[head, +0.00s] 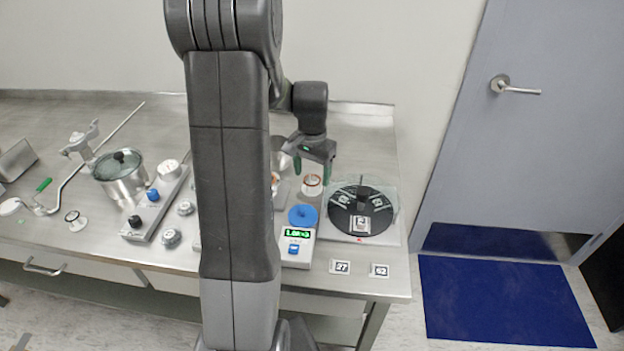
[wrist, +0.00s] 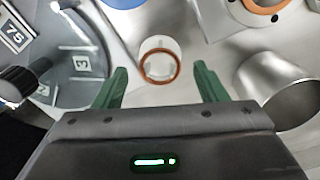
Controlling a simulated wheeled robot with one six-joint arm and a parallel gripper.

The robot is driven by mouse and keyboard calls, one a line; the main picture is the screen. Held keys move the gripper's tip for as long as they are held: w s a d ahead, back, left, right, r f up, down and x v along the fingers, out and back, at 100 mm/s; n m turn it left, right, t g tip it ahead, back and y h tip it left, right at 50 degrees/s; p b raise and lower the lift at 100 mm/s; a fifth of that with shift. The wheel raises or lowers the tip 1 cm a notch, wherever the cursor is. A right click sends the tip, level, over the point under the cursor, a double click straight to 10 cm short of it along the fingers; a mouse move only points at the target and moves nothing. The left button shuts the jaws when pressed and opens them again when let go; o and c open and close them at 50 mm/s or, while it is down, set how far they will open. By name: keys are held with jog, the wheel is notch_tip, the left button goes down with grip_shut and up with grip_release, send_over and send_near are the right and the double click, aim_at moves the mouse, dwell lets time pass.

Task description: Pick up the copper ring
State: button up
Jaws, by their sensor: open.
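A ring with a copper-coloured rim around a pale inside (wrist: 160,60) stands on the metal bench, centred between my fingers in the wrist view. It also shows in the head view as a small copper and white ring (head: 312,185) just below my gripper. My gripper (head: 313,173) is open above it, with green fingers pointing down. In the wrist view my gripper (wrist: 161,72) has one finger on each side of the ring, with clear gaps. I cannot tell how far above the ring the fingertips are.
A black round plate with numbered tags (head: 348,213) under a clear cover stands right of the ring. A blue-topped scale (head: 298,250) is in front. A metal cylinder (wrist: 275,92) and a flange with an orange ring (wrist: 255,14) lie to the right in the wrist view.

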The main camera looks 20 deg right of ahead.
jog(key=shift+f, duration=0.35)
dwell(0.5)
jog(key=c, duration=1)
